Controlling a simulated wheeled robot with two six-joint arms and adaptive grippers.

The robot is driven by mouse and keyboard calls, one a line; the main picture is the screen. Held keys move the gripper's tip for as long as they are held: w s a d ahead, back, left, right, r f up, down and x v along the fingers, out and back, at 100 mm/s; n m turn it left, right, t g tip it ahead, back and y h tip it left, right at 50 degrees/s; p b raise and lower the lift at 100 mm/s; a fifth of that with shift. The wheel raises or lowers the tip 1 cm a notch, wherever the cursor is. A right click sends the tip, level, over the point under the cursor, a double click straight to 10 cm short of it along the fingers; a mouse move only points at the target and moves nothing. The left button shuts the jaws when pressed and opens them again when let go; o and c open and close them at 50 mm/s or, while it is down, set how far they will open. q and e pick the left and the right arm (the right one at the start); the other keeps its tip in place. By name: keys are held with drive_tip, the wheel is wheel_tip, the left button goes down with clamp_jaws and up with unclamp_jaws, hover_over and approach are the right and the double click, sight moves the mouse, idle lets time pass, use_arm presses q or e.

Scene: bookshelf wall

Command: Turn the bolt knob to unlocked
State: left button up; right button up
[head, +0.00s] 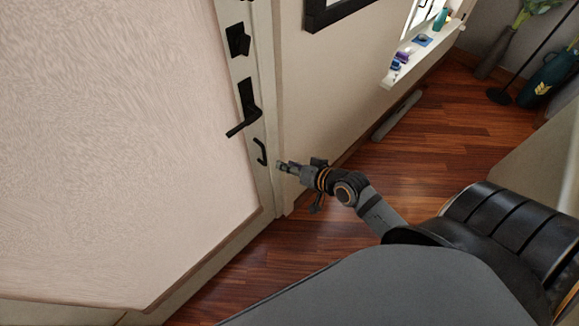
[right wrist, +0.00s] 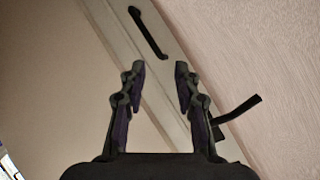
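The bolt knob (head: 238,40) is a black piece on a dark plate, high on the edge of the pale door (head: 110,130). A black lever handle (head: 243,115) sits below it, and a black pull handle (head: 261,152) is lower still. My right gripper (head: 281,166) is just right of the pull handle in the head view, apart from the bolt knob. In the right wrist view its two fingers (right wrist: 158,72) are spread and empty, with the pull handle (right wrist: 148,32) beyond them and the lever (right wrist: 238,108) at right. The bolt knob is not in the wrist view. My left gripper is not in view.
A window ledge (head: 425,50) with small items is at the upper right. A dark picture frame (head: 330,12) hangs on the wall. A grey bar (head: 397,115) lies along the wall's foot. Wooden floor (head: 420,150) is open between wall and arm.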

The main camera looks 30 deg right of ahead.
drive_tip(key=n+t+y+p, duration=0.25)
drive_tip(key=t+p, duration=0.35)
drive_tip(key=p, duration=1)
approach(250, 42)
drive_tip(key=r, duration=0.1)
drive_tip(key=shift+n+h, duration=0.35)
drive_tip(key=b+x, duration=0.3)
drive_tip(key=b, duration=0.1)
drive_tip(key=b+x, duration=0.7)
drive_tip(key=b, duration=0.2)
drive_tip(key=shift+w+a+f, duration=0.15)
drive_tip(key=shift+a+f, duration=0.1)
drive_tip(key=shift+f, duration=0.15)
drive_tip(key=shift+w+a+r, duration=0.1)
drive_tip(key=shift+w, duration=0.15)
clamp_jaws()
